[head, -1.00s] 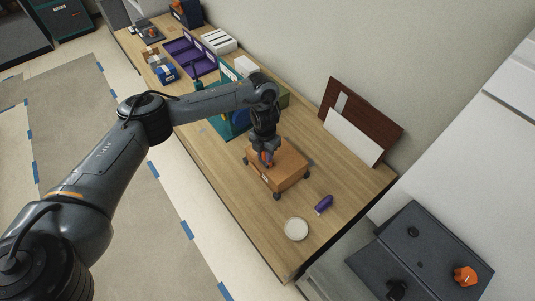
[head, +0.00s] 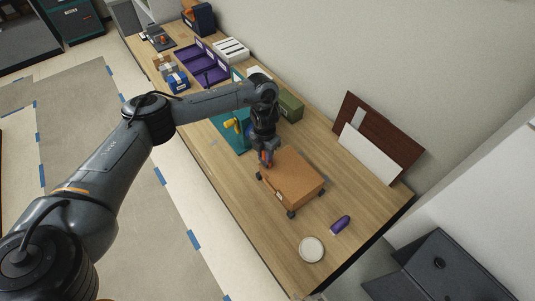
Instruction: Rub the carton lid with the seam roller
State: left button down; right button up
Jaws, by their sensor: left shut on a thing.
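The brown carton (head: 297,177) sits on the wooden table, held between small dark corner supports, its flat lid facing up. My left gripper (head: 266,159) points down at the carton's left-back edge. It is shut on a small tool with orange showing, which I take to be the seam roller (head: 267,157); the fingers hide most of it. I cannot tell whether the tool touches the lid. My right gripper is not in view.
A purple cylinder (head: 341,224) and a round white dish (head: 311,249) lie in front of the carton. A teal stand with a yellow part (head: 229,123) and a green box (head: 291,107) are behind it. Brown and white boards (head: 366,153) lean on the wall.

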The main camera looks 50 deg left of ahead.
pick_arm(q)
notch_tip(320, 180, up, 4)
jog(key=p, duration=0.3)
jog(key=shift+f, duration=0.2)
notch_tip(320, 180, up, 5)
jog(key=p, duration=0.4)
jog(key=shift+f, duration=0.2)
